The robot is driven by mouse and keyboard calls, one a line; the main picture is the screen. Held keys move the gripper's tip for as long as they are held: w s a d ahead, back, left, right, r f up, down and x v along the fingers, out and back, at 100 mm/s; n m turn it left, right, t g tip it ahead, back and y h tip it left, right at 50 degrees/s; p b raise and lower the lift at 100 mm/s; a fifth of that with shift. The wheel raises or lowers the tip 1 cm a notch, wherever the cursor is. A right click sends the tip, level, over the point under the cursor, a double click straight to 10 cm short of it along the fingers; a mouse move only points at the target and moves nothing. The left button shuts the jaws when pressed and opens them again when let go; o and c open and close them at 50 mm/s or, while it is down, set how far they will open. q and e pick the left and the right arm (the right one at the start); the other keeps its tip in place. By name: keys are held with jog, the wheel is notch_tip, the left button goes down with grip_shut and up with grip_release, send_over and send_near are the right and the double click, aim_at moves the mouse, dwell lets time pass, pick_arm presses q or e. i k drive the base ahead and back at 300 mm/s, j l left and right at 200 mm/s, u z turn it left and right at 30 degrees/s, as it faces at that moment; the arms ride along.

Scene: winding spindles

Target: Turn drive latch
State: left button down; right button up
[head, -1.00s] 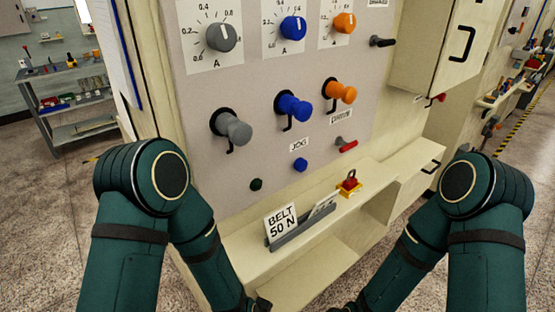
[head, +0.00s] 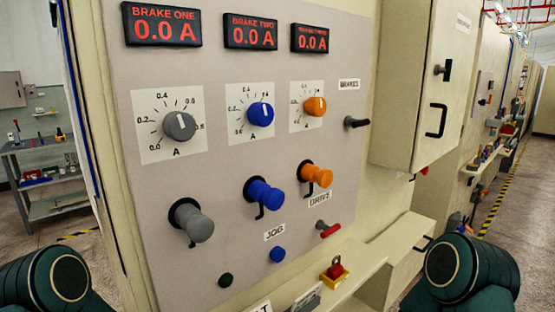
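A small lever with a red grip (head: 328,230) sits on the panel just below the DRIVE label (head: 320,197). It appears to be the drive latch. Its grip points to the right and slightly down. Only the upper parts of my two arms show, in the bottom left and bottom right corners. Both of my grippers are out of view below the picture, so nothing of mine is seen touching the lever.
The upright panel (head: 230,190) carries three red 0.0 A displays, three dials, three spindle knobs, a black lever (head: 356,122), a blue button (head: 277,255) and a dark green button (head: 226,280). A ledge with a red-and-yellow switch (head: 335,272) juts out below. A cabinet (head: 425,90) protrudes at right.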

aim_at(446, 71)
jog(key=i+l+u, duration=0.1)
jog(key=l+u, duration=0.9)
jog(key=l, duration=0.95)
jog(key=l+z, duration=0.25)
jog(key=l, duration=0.5)
